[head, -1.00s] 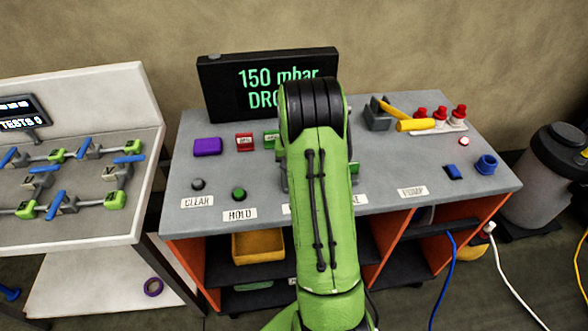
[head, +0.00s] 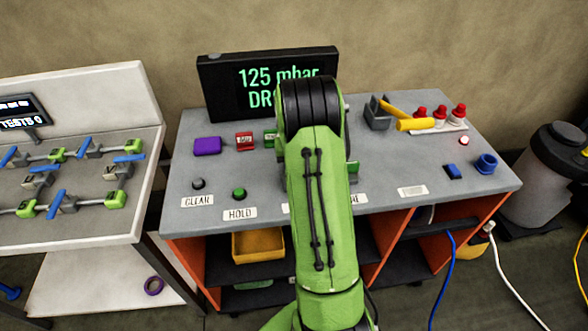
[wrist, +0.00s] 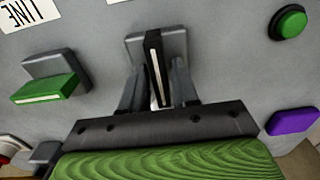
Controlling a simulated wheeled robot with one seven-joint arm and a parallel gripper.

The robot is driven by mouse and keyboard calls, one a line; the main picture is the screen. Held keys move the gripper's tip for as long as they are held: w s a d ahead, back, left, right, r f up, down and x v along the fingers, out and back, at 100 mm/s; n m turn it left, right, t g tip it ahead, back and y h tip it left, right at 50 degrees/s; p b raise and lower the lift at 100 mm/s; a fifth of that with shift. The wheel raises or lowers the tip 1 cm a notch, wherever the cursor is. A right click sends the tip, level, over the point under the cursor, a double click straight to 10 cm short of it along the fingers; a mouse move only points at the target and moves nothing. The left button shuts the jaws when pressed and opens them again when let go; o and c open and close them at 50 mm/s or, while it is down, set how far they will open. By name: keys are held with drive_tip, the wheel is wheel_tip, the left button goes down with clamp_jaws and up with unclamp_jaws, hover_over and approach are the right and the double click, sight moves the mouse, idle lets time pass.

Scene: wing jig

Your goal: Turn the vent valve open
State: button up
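In the wrist view, a valve, apparently the vent valve, has a dark handle (wrist: 157,68) with a white stripe, on a grey block (wrist: 137,47). The handle stands up-down in that picture. My gripper (wrist: 158,88) has one finger on each side of it, close against it, and looks shut on it. A second valve (wrist: 45,90) with a green handle, lying crosswise, is to the left by the LINE label. In the head view, my arm hides the gripper and the dark handle. The display (head: 268,85) reads 125 mbar, its second line partly covered.
A green button (head: 239,194) and a dark button (head: 198,184) are at the panel's front left. A purple block (head: 207,146) is behind them.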

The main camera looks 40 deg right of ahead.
drive_tip(key=shift+o, duration=0.8)
drive_tip(key=shift+f, duration=0.1)
wheel_tip(320, 180, up, 16)
drive_tip(key=p, duration=0.2)
drive_tip(key=shift+p, duration=0.35)
drive_tip(key=shift+a, duration=0.15)
drive_tip(key=s+a+r+n+t, duration=0.1)
drive_tip(key=s+a+r, duration=0.25)
drive_tip(key=a, duration=0.45)
drive_tip(key=s+a+r+n+t, duration=0.2)
drive_tip(key=a+r, duration=0.3)
drive_tip(key=a, duration=0.3)
drive_tip(key=s+a+f+n+t, duration=0.1)
drive_tip(key=s+a, duration=0.4)
drive_tip(key=s, duration=0.2)
drive_tip(key=s+a+f+n+t, duration=0.1)
drive_tip(key=s+a+n, duration=0.1)
drive_tip(key=s+a, duration=0.3)
drive_tip(key=s, duration=0.2)
drive_tip(key=shift+s+f+n+t, duration=0.3)
